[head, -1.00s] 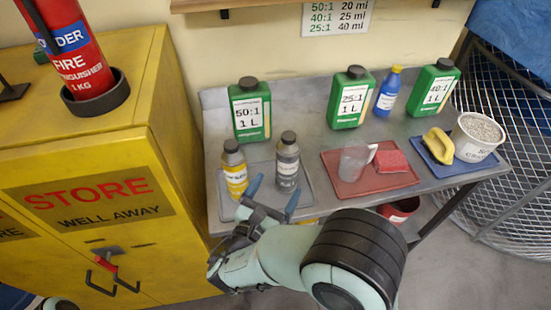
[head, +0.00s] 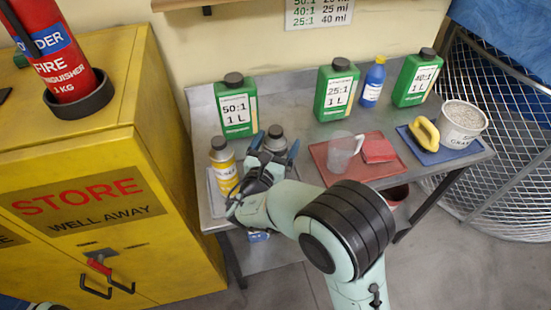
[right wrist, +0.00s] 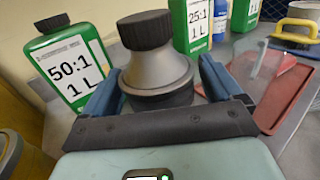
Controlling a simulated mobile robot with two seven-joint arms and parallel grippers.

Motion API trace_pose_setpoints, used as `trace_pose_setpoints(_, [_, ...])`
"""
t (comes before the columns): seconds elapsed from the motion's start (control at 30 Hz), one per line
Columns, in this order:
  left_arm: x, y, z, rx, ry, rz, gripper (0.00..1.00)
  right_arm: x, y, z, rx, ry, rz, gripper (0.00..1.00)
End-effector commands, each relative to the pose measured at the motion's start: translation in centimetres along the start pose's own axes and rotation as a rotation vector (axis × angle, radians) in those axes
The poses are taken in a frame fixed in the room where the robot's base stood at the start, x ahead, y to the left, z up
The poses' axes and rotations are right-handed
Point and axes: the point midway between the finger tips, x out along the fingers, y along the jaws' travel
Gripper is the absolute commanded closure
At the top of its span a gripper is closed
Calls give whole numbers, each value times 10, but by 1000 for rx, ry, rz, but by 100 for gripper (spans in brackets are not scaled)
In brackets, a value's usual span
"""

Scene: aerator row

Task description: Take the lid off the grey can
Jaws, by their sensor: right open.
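The grey can (head: 273,143) stands upright on a grey tray at the left end of the bench. Its dark lid (head: 276,131) is on top. In the right wrist view the ribbed black lid (right wrist: 145,30) sits on the can's sloping grey shoulder (right wrist: 157,72). My right gripper (head: 275,147) is open, with one blue finger on each side of the can, below the lid. In the right wrist view the gripper (right wrist: 160,86) straddles the can's upper body; I cannot tell whether the fingers touch it. The can's lower part is hidden by my gripper. My left gripper is out of view.
A yellow can (head: 223,172) stands close left of the gripper. A green 50:1 jug (head: 236,108) is behind. A red tray (head: 322,152) with a clear jug (head: 342,155) lies to the right. A yellow cabinet (head: 160,190) stands left of the bench.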

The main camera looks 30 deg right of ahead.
Motion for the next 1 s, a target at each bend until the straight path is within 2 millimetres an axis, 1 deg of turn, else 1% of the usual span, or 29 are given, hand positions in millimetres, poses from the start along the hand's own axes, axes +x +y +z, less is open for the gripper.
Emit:
trace_pose_setpoints(0.03, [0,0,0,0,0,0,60,4,-1,0,-1,0,-2,8])
trace_pose_setpoints(0.1, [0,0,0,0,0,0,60,7,-1,0,-1,0,-1,8])
trace_pose_setpoints(0.3, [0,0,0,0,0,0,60,7,0,0,0,0,0,8])
trace_pose_setpoints(0.37, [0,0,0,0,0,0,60,7,0,0,0,0,0,27])
trace_pose_setpoints(0.4, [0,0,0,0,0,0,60,7,0,0,0,0,0,40])
trace_pose_setpoints(0.47, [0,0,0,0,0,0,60,7,0,0,0,1,0,60])
trace_pose_setpoints(0.5, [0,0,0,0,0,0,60,7,0,0,0,1,0,73])
trace_pose_setpoints(0.53, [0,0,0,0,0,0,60,7,0,0,0,1,0,83])
trace_pose_setpoints(0.57, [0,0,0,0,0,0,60,7,0,0,1,0,0,85])
trace_pose_setpoints(0.83, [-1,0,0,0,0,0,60,7,0,2,2,0,0,86])
trace_pose_setpoints(1.0, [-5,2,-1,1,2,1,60,7,0,17,5,0,0,86])
